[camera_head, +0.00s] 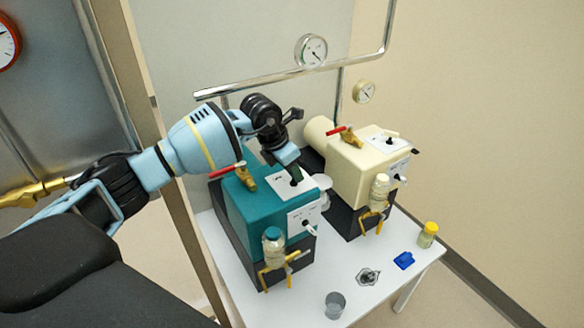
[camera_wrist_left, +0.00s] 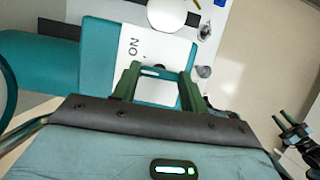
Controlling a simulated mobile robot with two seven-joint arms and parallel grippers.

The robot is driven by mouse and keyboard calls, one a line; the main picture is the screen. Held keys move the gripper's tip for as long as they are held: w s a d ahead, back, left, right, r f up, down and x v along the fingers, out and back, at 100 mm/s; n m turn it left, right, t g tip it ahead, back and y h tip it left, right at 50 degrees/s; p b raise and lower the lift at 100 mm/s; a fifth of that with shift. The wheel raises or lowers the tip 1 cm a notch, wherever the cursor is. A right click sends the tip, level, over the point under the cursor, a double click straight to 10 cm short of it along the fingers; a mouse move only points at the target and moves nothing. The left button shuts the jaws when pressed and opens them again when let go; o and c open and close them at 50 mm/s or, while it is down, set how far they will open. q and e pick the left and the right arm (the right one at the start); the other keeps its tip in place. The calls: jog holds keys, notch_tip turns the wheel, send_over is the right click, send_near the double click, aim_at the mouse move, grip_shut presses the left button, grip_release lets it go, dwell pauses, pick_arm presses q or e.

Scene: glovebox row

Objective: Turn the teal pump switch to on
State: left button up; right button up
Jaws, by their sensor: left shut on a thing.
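The teal pump (camera_head: 240,210) stands on the white table, with a white switch plate (camera_head: 283,187) on its top. In the left wrist view the plate (camera_wrist_left: 128,62) shows the word ON beside the fingers. My left gripper (camera_head: 294,176) reaches down onto this plate. It also shows in the left wrist view (camera_wrist_left: 158,72), where its green fingers are shut on the pump switch. The switch is mostly hidden by the fingers, so I cannot tell its exact angle. My right gripper (camera_wrist_left: 295,124) shows at the right edge of the left wrist view, fingers apart and empty.
A cream pump (camera_head: 350,165) stands close to the right of the teal one. Capped bottles hang at both pump fronts. A grey cup (camera_head: 335,304), a blue item (camera_head: 404,260) and a yellow-capped jar (camera_head: 428,234) are on the table (camera_head: 320,275). A metal rail (camera_head: 290,75) runs behind.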

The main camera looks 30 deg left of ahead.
jog(key=shift+a, duration=0.1)
dwell(0.3)
pick_arm(q)
jog(key=o, duration=1)
pick_arm(e)
jog(key=shift+s+f, duration=0.1)
pick_arm(q)
jog(key=shift+r, duration=0.15)
jog(key=shift+s+r, duration=0.1)
jog(key=shift+r, duration=0.15)
jog(key=shift+p+v, duration=1.05)
jog(key=shift+v, duration=2.5)
pick_arm(e)
jog(key=shift+t, duration=0.4)
jog(key=shift+w+d+r, duration=0.2)
jog(key=shift+w+r, duration=0.5)
jog(key=shift+r, duration=0.05)
jog(key=shift+w+d+r, duration=0.15)
jog(key=shift+w+r, duration=0.5)
jog(key=shift+r, duration=0.05)
pick_arm(q)
jog(key=shift+f, duration=0.1)
